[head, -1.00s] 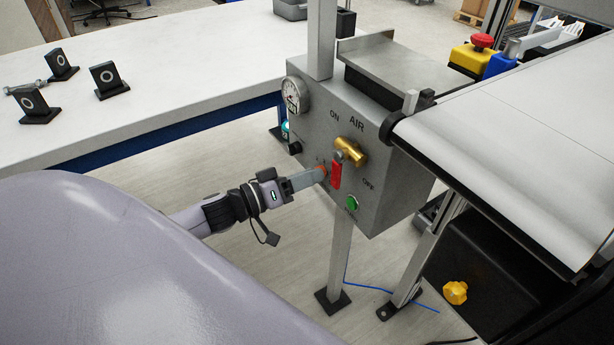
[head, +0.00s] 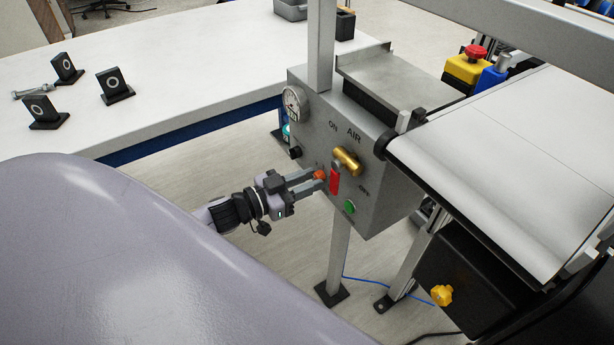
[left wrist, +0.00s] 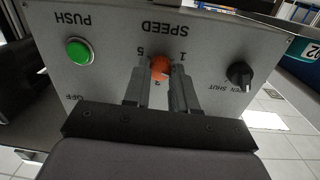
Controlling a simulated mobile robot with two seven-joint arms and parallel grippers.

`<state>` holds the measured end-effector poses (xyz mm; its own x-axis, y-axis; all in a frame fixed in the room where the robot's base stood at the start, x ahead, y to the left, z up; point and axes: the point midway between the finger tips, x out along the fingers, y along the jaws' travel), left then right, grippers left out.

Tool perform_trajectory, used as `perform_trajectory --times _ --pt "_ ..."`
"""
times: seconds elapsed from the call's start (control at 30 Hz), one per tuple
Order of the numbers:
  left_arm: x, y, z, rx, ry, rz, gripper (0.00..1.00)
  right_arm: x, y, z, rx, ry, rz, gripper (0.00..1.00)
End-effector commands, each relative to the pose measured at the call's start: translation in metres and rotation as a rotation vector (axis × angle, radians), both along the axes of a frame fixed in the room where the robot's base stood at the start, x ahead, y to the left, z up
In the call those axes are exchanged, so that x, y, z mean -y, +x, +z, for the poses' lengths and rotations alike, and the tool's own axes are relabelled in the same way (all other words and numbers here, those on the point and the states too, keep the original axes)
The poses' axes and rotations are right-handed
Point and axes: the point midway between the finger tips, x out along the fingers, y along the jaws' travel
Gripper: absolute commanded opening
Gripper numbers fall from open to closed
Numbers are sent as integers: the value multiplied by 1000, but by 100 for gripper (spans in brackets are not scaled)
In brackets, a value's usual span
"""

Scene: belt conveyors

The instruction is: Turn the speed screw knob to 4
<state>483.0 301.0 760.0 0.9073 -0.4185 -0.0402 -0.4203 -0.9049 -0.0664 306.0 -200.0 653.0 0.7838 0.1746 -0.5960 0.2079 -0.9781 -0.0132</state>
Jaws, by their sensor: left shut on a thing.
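The speed screw knob (head: 319,174) is a small orange-red knob on the front of the grey control box (head: 375,212). It also shows in the left wrist view (left wrist: 160,68), below the word SPEED, which appears upside down. The digits 5 and 1 show on either side of it, and another digit below it is partly hidden. My left gripper (head: 316,179) is shut on the knob, with one finger on each side in the left wrist view (left wrist: 161,76). The knob's exact setting cannot be read. My right gripper is not in view.
The box also carries a brass AIR valve with a red handle (head: 335,182), a green push button (head: 349,206), a black knob (left wrist: 240,73) and a gauge (head: 293,104). A white conveyor belt (head: 490,160) is at the right. A white table (head: 190,75) stands behind.

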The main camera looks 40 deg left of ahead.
Motion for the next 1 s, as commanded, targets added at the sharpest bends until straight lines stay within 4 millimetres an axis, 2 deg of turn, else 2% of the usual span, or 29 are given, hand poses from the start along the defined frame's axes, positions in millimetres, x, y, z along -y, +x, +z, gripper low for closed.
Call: perform_trajectory --times 0.5,1.0 --pt "0 0 1 187 454 0 0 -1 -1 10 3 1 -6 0" --pt "1 -1 0 369 892 0 0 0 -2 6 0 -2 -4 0"
